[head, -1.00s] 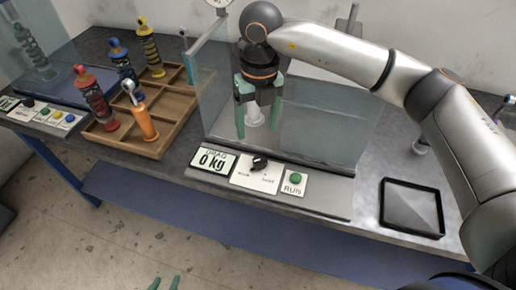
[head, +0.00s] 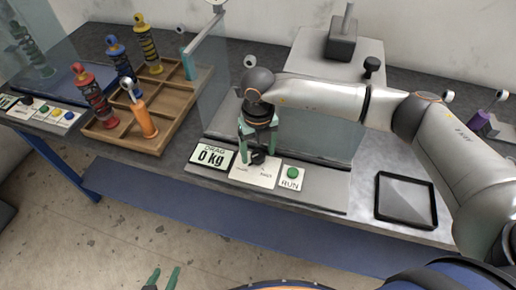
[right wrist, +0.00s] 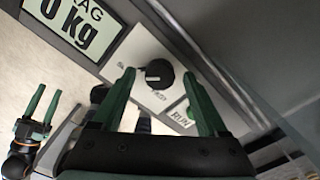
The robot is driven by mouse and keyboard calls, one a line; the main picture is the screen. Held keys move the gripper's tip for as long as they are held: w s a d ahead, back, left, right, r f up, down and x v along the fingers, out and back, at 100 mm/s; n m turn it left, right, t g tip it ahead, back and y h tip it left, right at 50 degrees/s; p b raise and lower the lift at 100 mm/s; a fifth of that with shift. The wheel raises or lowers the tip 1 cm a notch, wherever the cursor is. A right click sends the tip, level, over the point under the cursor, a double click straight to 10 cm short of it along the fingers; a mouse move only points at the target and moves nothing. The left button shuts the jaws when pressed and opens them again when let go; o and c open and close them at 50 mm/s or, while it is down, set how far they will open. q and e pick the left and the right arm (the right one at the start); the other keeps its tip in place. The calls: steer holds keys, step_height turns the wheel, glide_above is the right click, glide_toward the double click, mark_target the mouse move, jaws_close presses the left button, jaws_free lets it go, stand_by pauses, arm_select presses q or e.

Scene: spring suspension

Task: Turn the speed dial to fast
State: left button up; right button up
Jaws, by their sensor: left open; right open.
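The speed dial is a black knob (head: 257,158) on a white plate (head: 254,175) at the front of the test machine. In the right wrist view the dial (right wrist: 159,73) shows a white pointer mark, with "slow" and "fast" lettering partly readable. My right gripper (head: 258,158) is open above the dial. In the right wrist view its green fingers (right wrist: 160,90) stand either side of the knob, and I cannot tell if they touch it. My left gripper (head: 163,280) is open and empty at the bottom edge of the head view, well away from the bench.
A drag display (head: 212,157) reading 0 kg is left of the dial, and a green RUN button (head: 292,173) is right of it. A clear screen (head: 310,130) stands behind. A wooden tray (head: 170,110) with several shock absorbers is at left; a black tray (head: 406,201) is at right.

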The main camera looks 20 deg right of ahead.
jaws_close()
stand_by(0.7)
